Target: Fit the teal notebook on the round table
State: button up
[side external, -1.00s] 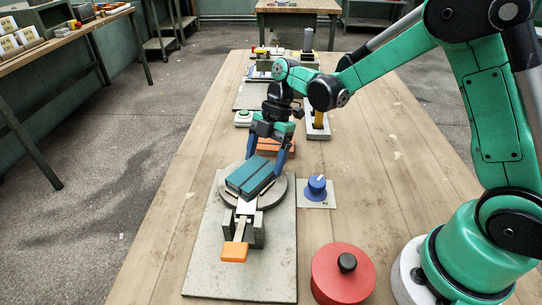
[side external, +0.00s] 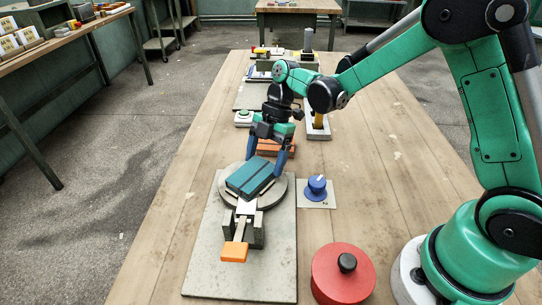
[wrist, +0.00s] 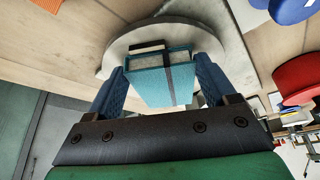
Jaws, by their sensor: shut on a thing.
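The teal notebook (side external: 250,176), with a dark band across it, is between the two blue fingers of my gripper (side external: 266,160). My gripper is shut on its sides. In the wrist view the notebook (wrist: 160,84) sits between the fingers (wrist: 163,90). The notebook is over the round grey table (side external: 226,196), turned at an angle to the board. The round table's rim (wrist: 113,58) also shows in the wrist view. I cannot tell whether the notebook rests fully on the table.
A clamp with an orange handle (side external: 234,252) stands at the round table's near edge, on a grey board (side external: 203,270). A blue knob (side external: 317,185) is to the right, a red round thing (side external: 342,277) nearer. Orange blocks (side external: 277,147) lie behind.

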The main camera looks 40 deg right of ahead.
jog(key=o, duration=1.2)
jog(key=shift+c, duration=0.2)
jog(key=shift+v, duration=2.85)
jog(key=s+r+m+t+h, duration=0.2)
jog(key=s+m+t, duration=0.2)
jog(key=m, duration=0.6)
jog(key=s+d+r+m+t+h, duration=0.1)
jog(key=s+r+m+t+h, duration=0.1)
jog(key=s+m, duration=0.4)
jog(key=r+m+t, duration=0.1)
jog(key=m+t, duration=0.1)
jog(key=m, duration=0.2)
jog(key=shift+d+h, duration=0.3)
